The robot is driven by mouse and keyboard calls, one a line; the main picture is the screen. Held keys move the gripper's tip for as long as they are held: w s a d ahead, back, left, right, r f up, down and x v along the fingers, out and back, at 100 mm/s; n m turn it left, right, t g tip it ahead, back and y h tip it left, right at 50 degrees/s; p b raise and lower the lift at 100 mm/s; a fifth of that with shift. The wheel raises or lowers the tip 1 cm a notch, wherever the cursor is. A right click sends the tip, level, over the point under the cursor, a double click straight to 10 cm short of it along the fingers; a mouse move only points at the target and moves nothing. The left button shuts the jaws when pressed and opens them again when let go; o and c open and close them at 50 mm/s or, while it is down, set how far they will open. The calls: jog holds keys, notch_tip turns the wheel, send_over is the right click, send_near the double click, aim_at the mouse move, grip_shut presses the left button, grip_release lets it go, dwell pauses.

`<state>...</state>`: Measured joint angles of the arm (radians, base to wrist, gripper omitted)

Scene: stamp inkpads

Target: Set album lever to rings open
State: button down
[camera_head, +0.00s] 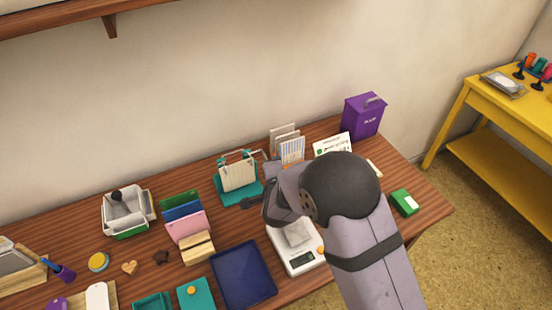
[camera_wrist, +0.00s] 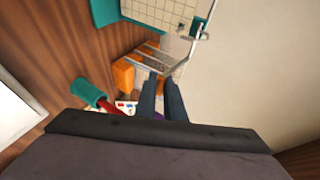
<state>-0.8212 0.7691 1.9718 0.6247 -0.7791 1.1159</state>
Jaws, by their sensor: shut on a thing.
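The album (camera_head: 239,178) is a pale gridded page block on a teal base, with ring hardware along its top. It stands left of my gripper. In the wrist view its gridded page and teal edge (camera_wrist: 106,12) fill the top. The exact contact is unclear. In the head view my arm hides the fingertips, and the lever's position cannot be read.
A card rack (camera_head: 290,150) stands close behind my gripper, and a purple bin (camera_head: 363,116) is at the back right. A white scale (camera_head: 290,255) and a dark blue tray (camera_head: 243,275) lie in front. Colored folders (camera_head: 187,222) stand to the left.

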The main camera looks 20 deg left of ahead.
jog(key=shift+r+n+g+h+p, duration=0.4)
jog(key=shift+r+g+p, duration=0.45)
jog(key=shift+p, duration=1.65)
jog(key=r+g+h+p, duration=0.1)
jog(key=p, duration=0.6)
jog(key=shift+r, duration=0.2)
jog(key=g+h+p, duration=0.1)
jog(key=p, duration=0.3)
jog(key=shift+r+p, duration=0.2)
jog(key=shift+p, duration=0.75)
jog(key=shift+w+a+f+n+g+h+p, duration=0.1)
jog(key=shift+n+g+h+p, duration=0.2)
jog(key=shift+p, duration=1.2)
jog(key=c, duration=1.8)
grip_release()
jog(key=shift+c, duration=0.2)
